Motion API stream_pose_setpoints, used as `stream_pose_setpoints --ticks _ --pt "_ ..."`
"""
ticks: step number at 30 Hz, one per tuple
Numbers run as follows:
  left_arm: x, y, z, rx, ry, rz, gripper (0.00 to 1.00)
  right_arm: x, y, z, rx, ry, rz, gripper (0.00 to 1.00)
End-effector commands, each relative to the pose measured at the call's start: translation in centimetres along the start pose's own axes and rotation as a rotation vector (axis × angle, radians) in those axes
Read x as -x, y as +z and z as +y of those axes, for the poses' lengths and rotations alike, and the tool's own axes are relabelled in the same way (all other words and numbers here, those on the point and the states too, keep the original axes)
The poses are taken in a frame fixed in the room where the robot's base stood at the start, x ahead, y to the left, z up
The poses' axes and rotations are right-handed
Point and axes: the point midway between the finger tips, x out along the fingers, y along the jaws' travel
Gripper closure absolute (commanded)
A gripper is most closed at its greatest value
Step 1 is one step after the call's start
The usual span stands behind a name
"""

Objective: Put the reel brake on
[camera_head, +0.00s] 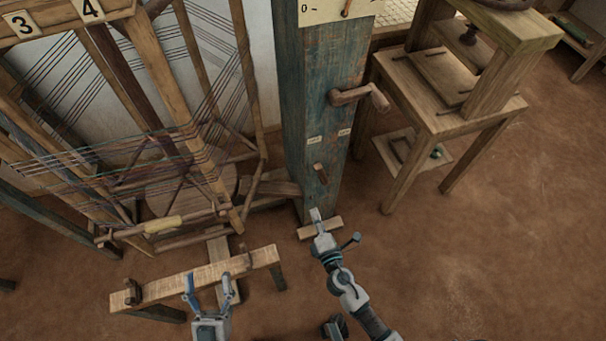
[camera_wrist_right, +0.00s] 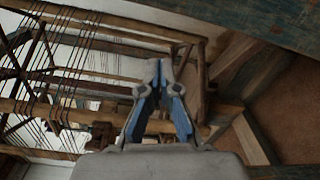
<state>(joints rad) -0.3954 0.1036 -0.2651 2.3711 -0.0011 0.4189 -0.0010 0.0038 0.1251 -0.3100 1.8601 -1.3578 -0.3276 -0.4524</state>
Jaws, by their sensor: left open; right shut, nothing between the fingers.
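A blue-green wooden post (camera_head: 310,75) stands in the middle of the head view. A short wooden lever (camera_head: 320,174) sticks out low on its front, below two small pale labels (camera_head: 315,139); their text is too small to read. This lever may be the reel brake. A wooden crank (camera_head: 358,97) sits higher on the post. My right gripper (camera_head: 316,213) is shut and empty, below the lever and apart from it in the picture. Its closed fingertips show in the right wrist view (camera_wrist_right: 160,64). My left gripper (camera_head: 208,285) is open and empty, at the low wooden bench.
A wooden frame strung with coloured threads (camera_head: 180,110) stands at the left. The low bench (camera_head: 205,275) lies in front of it. A wooden stand (camera_head: 440,100) is right of the post. The brown floor (camera_head: 500,260) at the lower right is clear.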

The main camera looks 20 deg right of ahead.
Motion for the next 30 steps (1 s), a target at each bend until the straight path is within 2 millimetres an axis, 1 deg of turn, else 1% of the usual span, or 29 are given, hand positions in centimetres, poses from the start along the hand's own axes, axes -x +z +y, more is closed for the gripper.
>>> stream_pose_setpoints --ticks 3,6,14,17,20,23,29,30 --pt "0.0 -1.4 0.0 0.005 -0.002 0.044 0.28 -0.1 0.1 0.7 0.032 0.032 -0.01 1.0" --pt "-0.1 -1.9 0.1 0.004 -0.001 0.054 0.28 -0.1 0.3 1.2 0.037 0.04 -0.013 1.0" --pt "-0.2 -1.8 0.2 0.002 0.0 0.052 0.28 -0.2 0.4 1.1 0.034 0.039 -0.013 1.0" --pt "-0.2 -1.8 0.0 0.004 -0.001 0.048 0.28 -0.8 0.3 1.2 0.036 0.039 -0.013 1.0" --pt "-0.3 -1.6 -0.1 0.003 -0.002 0.035 0.28 -2.1 0.3 1.3 0.036 0.04 -0.013 1.0" --pt "-0.3 -1.3 -0.1 0.002 -0.002 0.02 0.28 -4.0 0.2 1.4 0.038 0.041 -0.013 1.0" --pt "-0.2 -1.3 -0.1 0.003 -0.003 0.03 0.28 -8.4 0.3 1.4 0.035 0.039 -0.013 1.0" --pt "-0.1 -1.5 -0.1 0.004 -0.002 0.05 0.28 -9.2 0.3 1.4 0.036 0.038 -0.013 1.0"
